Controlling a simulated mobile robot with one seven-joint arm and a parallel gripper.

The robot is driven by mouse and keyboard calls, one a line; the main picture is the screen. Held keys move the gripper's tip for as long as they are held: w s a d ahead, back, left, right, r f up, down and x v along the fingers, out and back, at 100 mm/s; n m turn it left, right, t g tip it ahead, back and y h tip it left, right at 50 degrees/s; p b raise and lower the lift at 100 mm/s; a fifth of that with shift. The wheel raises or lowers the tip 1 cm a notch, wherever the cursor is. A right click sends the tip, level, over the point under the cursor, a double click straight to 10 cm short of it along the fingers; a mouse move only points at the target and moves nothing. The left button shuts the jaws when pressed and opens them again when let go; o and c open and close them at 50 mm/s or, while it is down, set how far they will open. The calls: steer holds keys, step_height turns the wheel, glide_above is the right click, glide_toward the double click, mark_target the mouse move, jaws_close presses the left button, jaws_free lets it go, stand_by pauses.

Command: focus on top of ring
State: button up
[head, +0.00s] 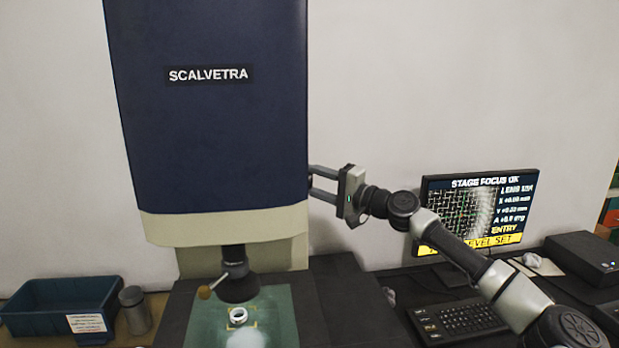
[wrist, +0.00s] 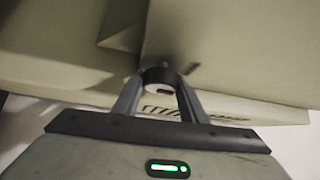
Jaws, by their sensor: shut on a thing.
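The pale ring (head: 238,315) lies on the greenish glass stage (head: 284,318) under the dark lens (head: 238,286) of the Scalvetra machine (head: 215,120). My gripper (head: 314,183) is at the machine's right side, its fingertips partly hidden behind the housing edge. In the wrist view, my gripper (wrist: 160,82) is shut on a dark round knob (wrist: 158,75) on the machine's side. The monitor (head: 480,212) reads "STAGE FOCUS OK" and shows a grid-like picture with a blurred pale patch at right. A yellow bar at its bottom reads "LEVEL SET", partly covered by my arm.
A blue bin (head: 60,300) and a grey lidded jar (head: 134,309) stand at left. A keyboard (head: 460,320) lies below the monitor, with a black box (head: 582,260) at right.

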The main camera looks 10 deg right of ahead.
steer(key=r+m+g+h+p, duration=0.1)
steer(key=m+p, duration=0.1)
steer(key=p, duration=0.2)
steer(key=shift+g+h+p, duration=0.3)
steer(key=shift+p, duration=0.05)
steer(key=m+g+h+p, duration=0.1)
steer(key=m+g+p, duration=0.1)
steer(key=p, duration=0.3)
steer(key=shift+f+p, duration=0.1)
steer(key=shift+p, duration=0.25)
steer(key=shift+f+m+g+h, duration=0.3)
steer(key=shift+f+m+g, duration=0.15)
steer(key=shift+g, duration=0.25)
steer(key=m+g, duration=0.2)
steer(key=g, duration=0.1)
steer(key=shift+a+h, duration=0.1)
steer(key=shift+h, duration=0.3)
steer(key=shift+m+g, duration=0.75)
steer(key=shift+g, duration=0.35)
steer(key=shift+w+d+m+g, duration=0.1)
steer(key=shift+d+m+g, duration=0.2)
steer(key=shift+g, duration=0.2)
steer(key=shift+s+a+f+g+h, duration=0.1)
steer(key=shift+s+g+h, duration=0.1)
steer(key=shift+g+h, duration=0.15)
steer(key=o, duration=1.1)
steer(key=shift+c, duration=0.2)
